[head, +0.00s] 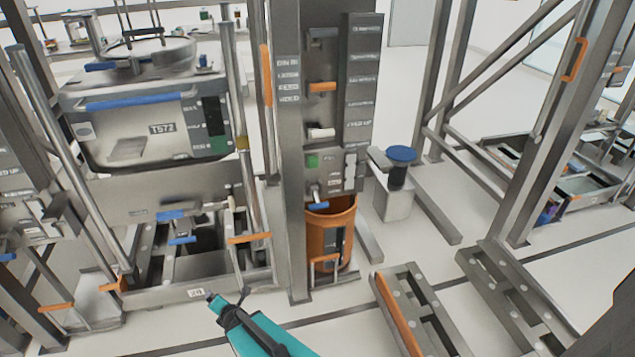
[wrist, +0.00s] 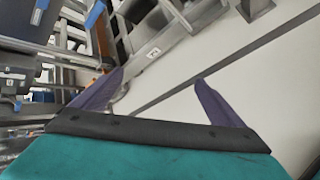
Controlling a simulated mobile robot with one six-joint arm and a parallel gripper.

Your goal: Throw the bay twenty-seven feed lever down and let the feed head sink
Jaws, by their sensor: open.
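A grey control column (head: 359,90) stands in the middle of the head view with small label plates. Its levers include an orange handle (head: 322,87), a white handle (head: 320,132) and a blue handle (head: 318,205). I cannot tell which is the feed lever. Left of it hangs a grey bin unit (head: 160,128) marked T572; I cannot tell whether it is the feed head. A bay number plate (head: 195,292) is too small to read surely. My gripper (wrist: 158,78) is open and empty, its purple fingers apart over the floor. In the head view my teal arm enters at the bottom, apart from the column.
An orange bucket (head: 331,235) stands below the column. A blue-topped stool-like post (head: 401,155) is to its right. Low grey rails (head: 425,310) lie front right, and a steel frame (head: 520,170) rises behind them. Pale floor is clear between.

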